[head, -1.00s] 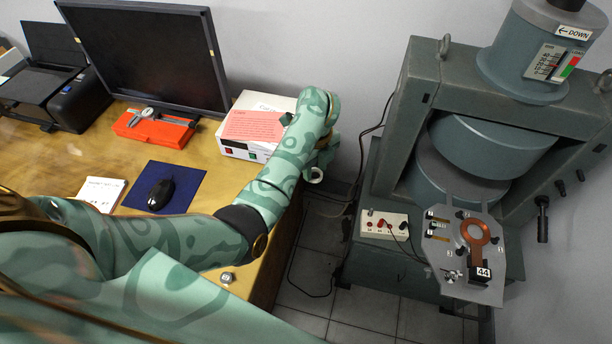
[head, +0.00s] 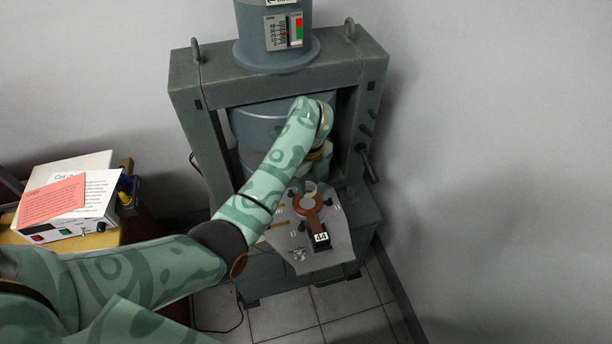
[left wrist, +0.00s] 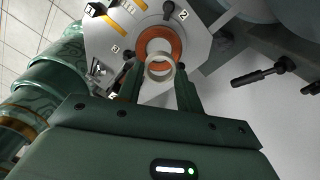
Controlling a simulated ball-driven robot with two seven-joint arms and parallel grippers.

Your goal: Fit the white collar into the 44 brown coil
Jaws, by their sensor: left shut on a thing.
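My left gripper (head: 312,182) is shut on the white collar (head: 310,188) by the coil's ring. In the left wrist view, the collar (left wrist: 148,69) sits between the two fingertips (left wrist: 159,80) and overlaps the coil (left wrist: 160,31) in the picture. The collar looks nearer the camera than the coil and slightly off its centre. I cannot tell whether they touch. My right gripper is out of view.
The grey plate (head: 335,245) carries numbered marks and small dark knobs around the coil. The press frame (head: 186,105) stands close behind and beside my left arm. A white box with papers (head: 70,195) is on the desk at left. Floor tiles (head: 285,318) show in front.

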